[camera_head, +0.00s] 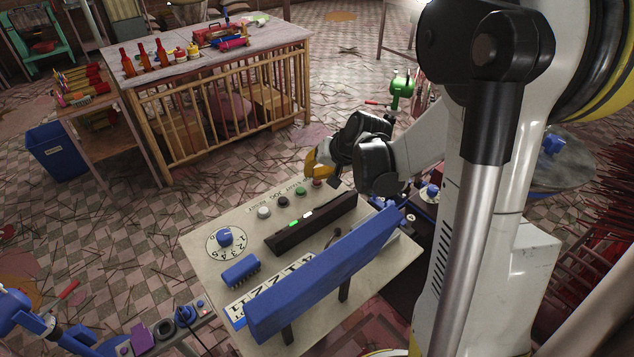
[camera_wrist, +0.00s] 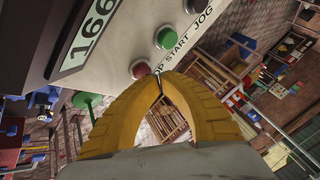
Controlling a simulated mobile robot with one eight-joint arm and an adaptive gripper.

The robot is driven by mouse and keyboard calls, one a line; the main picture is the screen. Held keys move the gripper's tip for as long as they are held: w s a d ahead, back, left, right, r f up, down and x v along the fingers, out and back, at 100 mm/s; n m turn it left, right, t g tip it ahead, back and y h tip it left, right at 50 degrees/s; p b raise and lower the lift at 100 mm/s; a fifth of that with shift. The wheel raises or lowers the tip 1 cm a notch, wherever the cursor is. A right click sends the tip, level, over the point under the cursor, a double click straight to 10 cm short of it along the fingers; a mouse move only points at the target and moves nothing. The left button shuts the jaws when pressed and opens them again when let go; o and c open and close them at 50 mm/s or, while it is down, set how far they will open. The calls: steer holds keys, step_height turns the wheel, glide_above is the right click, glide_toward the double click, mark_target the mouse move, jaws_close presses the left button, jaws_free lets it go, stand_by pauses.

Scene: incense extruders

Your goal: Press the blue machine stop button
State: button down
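The machine's control panel (camera_head: 235,300) is pale with blue parts, and carries a row of round buttons. The red button (camera_head: 317,183) is at the right end of the row, partly hidden behind my gripper (camera_head: 312,170). In the wrist view the red button (camera_wrist: 139,69) sits just left of my yellow fingertips (camera_wrist: 158,74), near the end of a partly hidden label reading "P START JOG". My fingertips meet with nothing between them. They are close to the panel edge; I cannot tell whether they touch it. The green button (camera_wrist: 166,38) is beside the red one.
A black button (camera_head: 283,201), a white button (camera_head: 264,212) and a blue dial (camera_head: 225,237) are farther left on the panel. A long blue bar (camera_head: 320,275) rises at its front. A wooden table (camera_head: 210,65) with bottles stands behind, across open floor.

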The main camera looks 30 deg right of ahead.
mark_target(313, 179)
steer(key=shift+f+b, duration=0.5)
stand_by(0.8)
steer(key=shift+r, duration=0.1)
steer(key=shift+r+p, duration=0.65)
steer(key=shift+r, duration=0.2)
steer(key=shift+r+p, duration=1.9)
steer(key=shift+r, duration=0.65)
